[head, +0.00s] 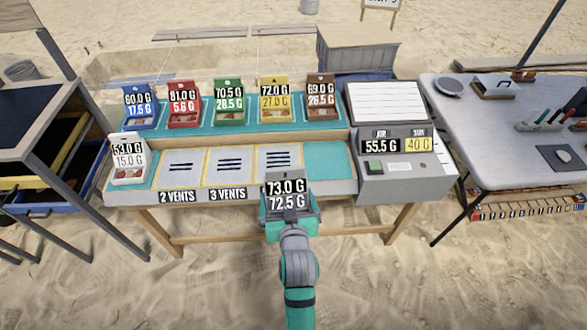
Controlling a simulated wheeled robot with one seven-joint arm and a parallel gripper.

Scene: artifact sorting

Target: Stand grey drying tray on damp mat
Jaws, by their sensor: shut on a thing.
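My gripper (291,222) is shut on the grey drying tray (270,179) and holds it upright in front of the table's front edge. The tray's label reads 73.0 G over 72.5 G. Three pale mats with yellow borders and dark line marks lie in the front row: a left mat (180,180), a middle mat (232,176) and a right mat (279,148). Signs below the left and middle ones read 2 VENTS and 3 VENTS. The held tray hides the front of the right mat and any sign there. I cannot tell which mat is the damp one.
Blue (140,122), red (183,118), green (229,116), yellow (275,112) and brown (322,108) trays stand in the back row. A white tray (127,178) stands at front left. A scale (405,185) reading 55.5 G is at right. The teal surface (328,160) beside the right mat is bare.

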